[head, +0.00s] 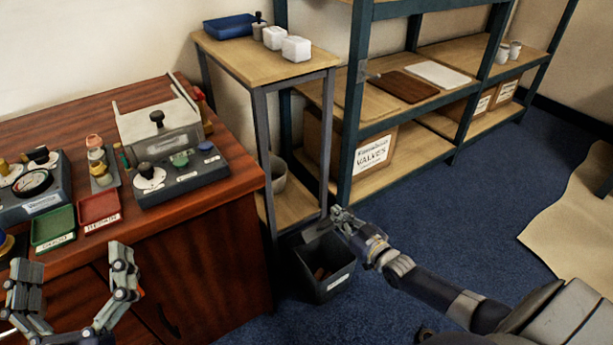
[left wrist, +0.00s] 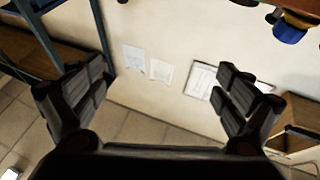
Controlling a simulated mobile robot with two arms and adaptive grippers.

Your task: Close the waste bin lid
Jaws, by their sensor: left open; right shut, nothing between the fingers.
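My left gripper (head: 75,262) is open and empty, in front of the cabinet. Its spread fingers also show in the left wrist view (left wrist: 160,75).
The cabinet (head: 205,275) carries gauges, a green tray (head: 53,229) and a red tray (head: 98,207). The shelf stand (head: 265,65) and the large rack (head: 385,120) are behind the bin.

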